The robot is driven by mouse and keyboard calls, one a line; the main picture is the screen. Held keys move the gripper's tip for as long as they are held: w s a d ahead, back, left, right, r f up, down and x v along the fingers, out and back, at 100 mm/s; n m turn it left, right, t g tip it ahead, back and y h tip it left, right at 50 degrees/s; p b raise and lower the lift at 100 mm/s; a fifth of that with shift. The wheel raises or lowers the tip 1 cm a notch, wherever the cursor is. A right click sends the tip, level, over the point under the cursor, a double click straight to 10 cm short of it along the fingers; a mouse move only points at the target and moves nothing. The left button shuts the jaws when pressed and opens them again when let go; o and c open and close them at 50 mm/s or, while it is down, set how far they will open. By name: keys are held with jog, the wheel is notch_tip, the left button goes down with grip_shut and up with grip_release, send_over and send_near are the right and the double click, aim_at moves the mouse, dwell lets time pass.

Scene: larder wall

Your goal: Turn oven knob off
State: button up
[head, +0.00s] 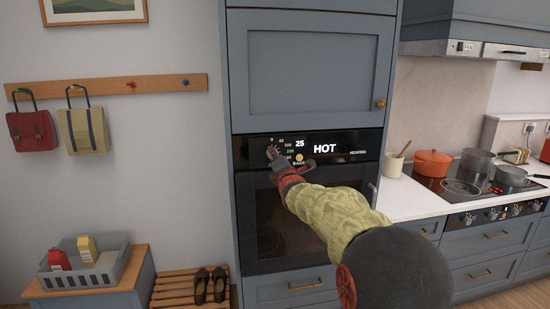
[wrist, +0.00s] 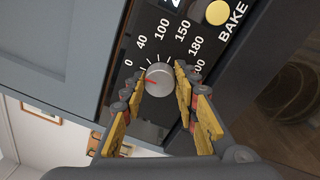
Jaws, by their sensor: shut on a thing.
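The oven knob (wrist: 158,80) is a round silver dial on the black oven panel (head: 350,146). In the wrist view its red mark lies on the side towards the printed 0; the exact alignment is too small to tell. My gripper (wrist: 157,86) has one yellow-padded finger on each side of the knob and is shut on it. In the head view my gripper (head: 273,154) is at the panel's left part and hides most of the knob. The panel display reads 25 and HOT.
A yellow BAKE button (wrist: 218,12) sits beside the knob's scale. The oven door (head: 262,220) is below the panel and a blue cabinet door (head: 305,75) above it. An orange pot (head: 432,163) and pans stand on the hob at the right.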

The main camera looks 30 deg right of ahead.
jog(key=o, duration=1.2)
jog(key=shift+c, duration=0.2)
jog(key=v, duration=1.2)
jog(key=shift+a, duration=0.1)
